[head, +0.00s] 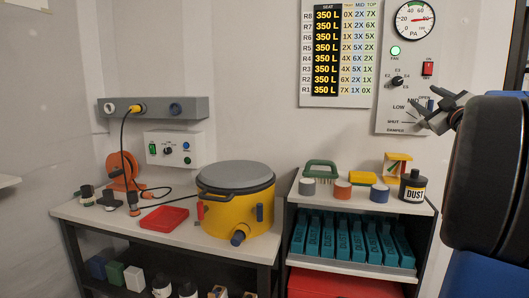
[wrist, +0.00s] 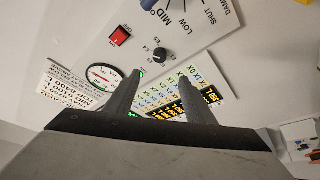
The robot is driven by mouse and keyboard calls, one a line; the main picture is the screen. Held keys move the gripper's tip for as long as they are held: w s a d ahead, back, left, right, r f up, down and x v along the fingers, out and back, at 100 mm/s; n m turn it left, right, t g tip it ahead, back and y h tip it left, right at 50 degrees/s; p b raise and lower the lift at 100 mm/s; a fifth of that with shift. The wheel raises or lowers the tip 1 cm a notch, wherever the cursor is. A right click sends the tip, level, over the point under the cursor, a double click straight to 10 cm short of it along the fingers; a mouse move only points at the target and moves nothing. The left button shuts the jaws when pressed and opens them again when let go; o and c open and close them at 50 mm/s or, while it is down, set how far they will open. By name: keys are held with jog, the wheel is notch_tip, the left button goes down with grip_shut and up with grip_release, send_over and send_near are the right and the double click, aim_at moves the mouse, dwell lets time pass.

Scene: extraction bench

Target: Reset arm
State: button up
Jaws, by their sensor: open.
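My gripper (head: 447,110) is at the right of the head view, raised in front of the wall control panel (head: 387,116), with the dark arm behind it at the right edge. In the wrist view its two grey fingers (wrist: 157,95) stand apart with nothing between them. The gripper covers part of the panel's lower right in the head view.
A yellow drum (head: 238,207) with a grey lid and a red tray (head: 164,219) stand on the left bench. The right shelf holds a black dust bottle (head: 412,187), several coloured cylinders and a row of teal items (head: 343,241). The air before the wall chart (head: 340,52) is clear.

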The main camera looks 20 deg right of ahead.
jog(key=s+a+f+m+g, duration=0.2)
jog(key=a+f+m+g, duration=0.2)
jog(key=a+f, duration=0.75)
jog(key=s+a+f+m+g, duration=0.25)
jog(key=a+f+g, duration=0.25)
jog(key=a+f, duration=0.65)
jog(key=s+a+f+n+g+y, duration=0.1)
jog(key=s+a+f+g+y, duration=0.4)
jog(key=s+a+f, duration=1.5)
notch_tip(320, 180, down, 2)
jog(key=shift+s+a+f+g+y, duration=0.1)
jog(key=shift+s+a+g+y, duration=0.1)
jog(key=shift+a+g+y, duration=0.5)
jog(key=shift+d+h, duration=0.15)
jog(key=shift+h, duration=0.15)
dwell(2.2)
